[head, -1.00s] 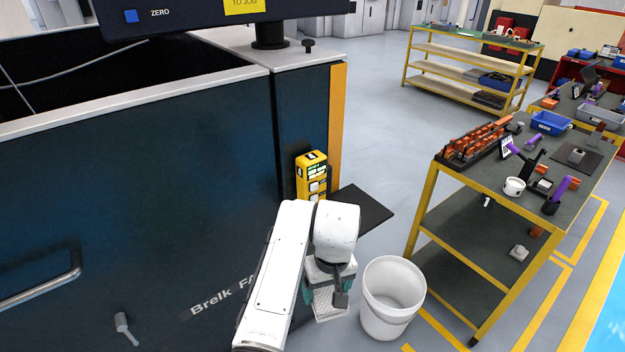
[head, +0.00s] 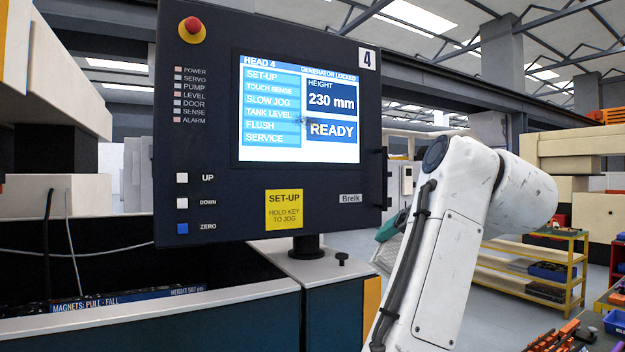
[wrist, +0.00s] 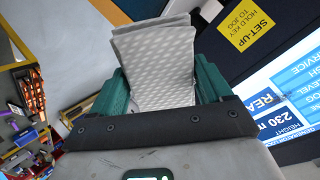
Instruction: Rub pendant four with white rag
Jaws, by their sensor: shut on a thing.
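Pendant four (head: 270,130) is a dark control box with a lit blue-and-white screen, a "4" label and a red stop knob. A small dark smudge (head: 305,122) shows on the screen. My gripper (wrist: 158,72) has teal fingers and is shut on a folded white patterned rag (wrist: 155,45). In the head view the gripper is partly hidden behind my arm, and a corner of the rag (head: 384,254) shows just right of the pendant's lower right corner. In the wrist view the pendant (wrist: 236,62) is at the right, apart from the rag.
The pendant stands on a short post (head: 307,246) on the machine tank's pale rim (head: 330,267). Up, down and zero buttons and a yellow set-up note (head: 284,209) are on its face. A yellow-framed shelf (head: 535,265) stands farther back at the right.

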